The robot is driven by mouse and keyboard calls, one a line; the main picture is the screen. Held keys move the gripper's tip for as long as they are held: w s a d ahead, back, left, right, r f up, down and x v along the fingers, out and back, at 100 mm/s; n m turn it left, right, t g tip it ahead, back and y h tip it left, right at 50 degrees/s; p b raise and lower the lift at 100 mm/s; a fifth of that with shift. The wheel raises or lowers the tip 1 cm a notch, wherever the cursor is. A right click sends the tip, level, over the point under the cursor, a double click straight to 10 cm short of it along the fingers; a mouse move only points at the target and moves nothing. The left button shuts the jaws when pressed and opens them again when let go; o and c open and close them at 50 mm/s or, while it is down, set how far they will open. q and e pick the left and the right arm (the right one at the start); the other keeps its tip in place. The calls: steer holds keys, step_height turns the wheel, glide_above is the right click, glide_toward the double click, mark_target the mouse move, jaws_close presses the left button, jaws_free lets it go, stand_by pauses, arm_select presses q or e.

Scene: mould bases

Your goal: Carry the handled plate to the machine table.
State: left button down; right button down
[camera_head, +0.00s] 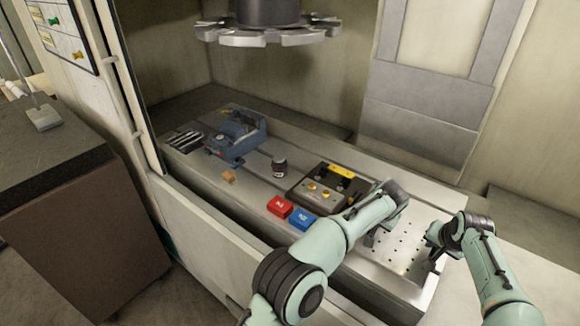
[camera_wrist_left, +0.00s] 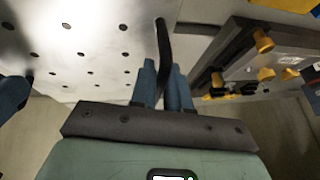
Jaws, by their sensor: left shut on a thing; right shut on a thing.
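The handled plate (camera_head: 403,262) is a light metal plate with rows of small holes, at the right front end of the machine table (camera_head: 255,192). My left gripper (camera_head: 370,240) is shut on its dark bent handle on the left side; the left wrist view shows the fingers (camera_wrist_left: 165,88) around the handle (camera_wrist_left: 163,45) and the perforated plate (camera_wrist_left: 85,45) beside them. My right gripper (camera_head: 431,264) is shut on the handle at the plate's right side. The plate looks about level. Whether it touches the table I cannot tell.
A dark fixture (camera_head: 308,193) with yellow knobs stands close left of the plate. Red (camera_head: 280,206) and blue (camera_head: 303,218) boxes lie at the front edge. A blue vise (camera_head: 236,137) and a dark can (camera_head: 279,166) stand further left. A tool carousel (camera_head: 268,33) hangs above.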

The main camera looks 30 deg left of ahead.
arm_select(q)
steer(key=c, duration=1.1)
jaws_free()
arm_select(e)
steer(key=c, duration=1.1)
jaws_free()
steer(key=shift+s, duration=0.1)
arm_select(q)
steer(key=v, duration=1.2)
arm_select(e)
steer(key=v, duration=1.2)
